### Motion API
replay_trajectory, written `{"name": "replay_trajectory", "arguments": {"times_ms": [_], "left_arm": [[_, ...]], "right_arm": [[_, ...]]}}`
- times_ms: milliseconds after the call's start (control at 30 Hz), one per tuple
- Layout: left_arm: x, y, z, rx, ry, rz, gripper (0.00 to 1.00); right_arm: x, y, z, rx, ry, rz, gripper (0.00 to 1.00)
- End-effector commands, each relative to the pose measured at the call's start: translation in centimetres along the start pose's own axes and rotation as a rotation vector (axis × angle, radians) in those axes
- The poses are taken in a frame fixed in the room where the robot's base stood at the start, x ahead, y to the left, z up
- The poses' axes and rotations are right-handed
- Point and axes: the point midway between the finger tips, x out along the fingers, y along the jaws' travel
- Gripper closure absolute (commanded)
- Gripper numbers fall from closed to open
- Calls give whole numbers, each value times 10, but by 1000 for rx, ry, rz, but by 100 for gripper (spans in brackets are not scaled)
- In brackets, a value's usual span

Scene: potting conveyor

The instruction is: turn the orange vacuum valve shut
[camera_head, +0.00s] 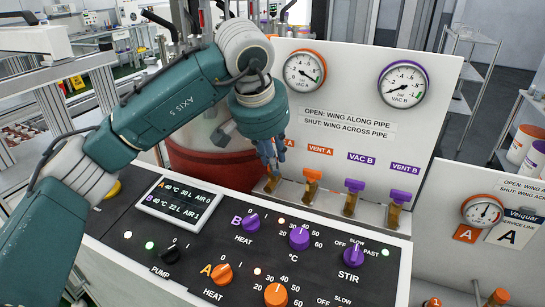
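My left gripper (272,157) reaches down from the teal arm in front of the leftmost valve on the white panel. The orange-rimmed gauge (304,70) is above right of the gripper. My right gripper is not in view.
Right of the gripper stand the orange VENT A valve (312,174), purple VAC B valve (354,187) and purple VENT B valve (400,197), closely spaced. A control panel (200,245) with knobs lies below. A red-brown vessel (205,172) is behind the arm.

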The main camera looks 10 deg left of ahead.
Motion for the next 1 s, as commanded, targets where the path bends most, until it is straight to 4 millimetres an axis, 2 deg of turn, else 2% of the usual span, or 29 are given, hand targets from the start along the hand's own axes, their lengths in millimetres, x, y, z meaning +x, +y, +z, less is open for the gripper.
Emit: {"name": "replay_trajectory", "arguments": {"times_ms": [467,1000], "left_arm": [[-2,-3,-3,-92,8,-43,100],[-5,0,-6,-530,13,-223,100]], "right_arm": [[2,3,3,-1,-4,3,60],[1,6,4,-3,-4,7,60]]}}
